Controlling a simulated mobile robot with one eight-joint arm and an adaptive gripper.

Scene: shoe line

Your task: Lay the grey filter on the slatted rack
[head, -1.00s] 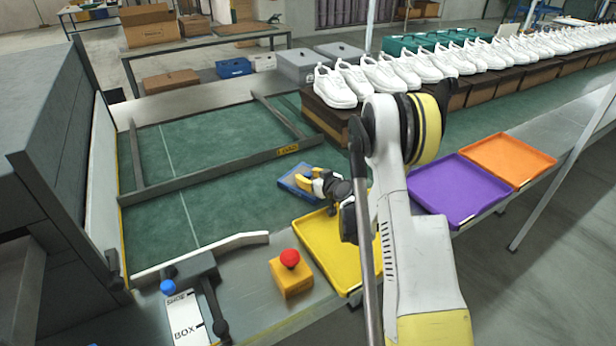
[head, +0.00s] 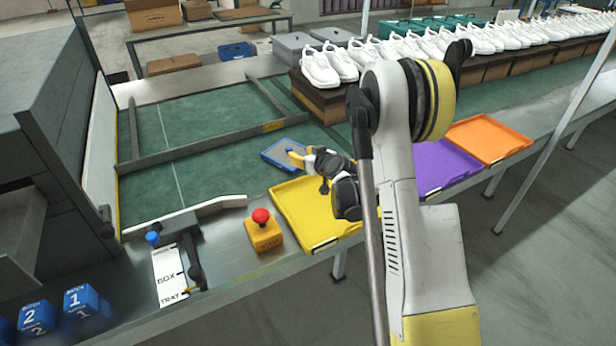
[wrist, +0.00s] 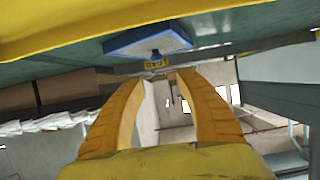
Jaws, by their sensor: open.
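A flat blue-framed panel with a grey face (head: 284,154) lies on the green belt, just beyond the yellow tray; it may be the grey filter. It also shows at the top of the wrist view (wrist: 150,38), with a small blue knob at its edge. My gripper (head: 296,156) has yellow fingers and overlaps the panel's right side in the head view. In the wrist view the fingers (wrist: 158,80) stand apart with nothing between them, and the panel lies beyond their tips. I cannot make out a slatted rack in either view.
A yellow tray (head: 300,212) lies below my arm. Purple (head: 446,166) and orange (head: 488,139) trays lie to the right. A red-topped stop button (head: 262,232) stands near the front edge. White shoes (head: 320,68) line boxes behind. Blue batch cubes (head: 82,300) are at lower left.

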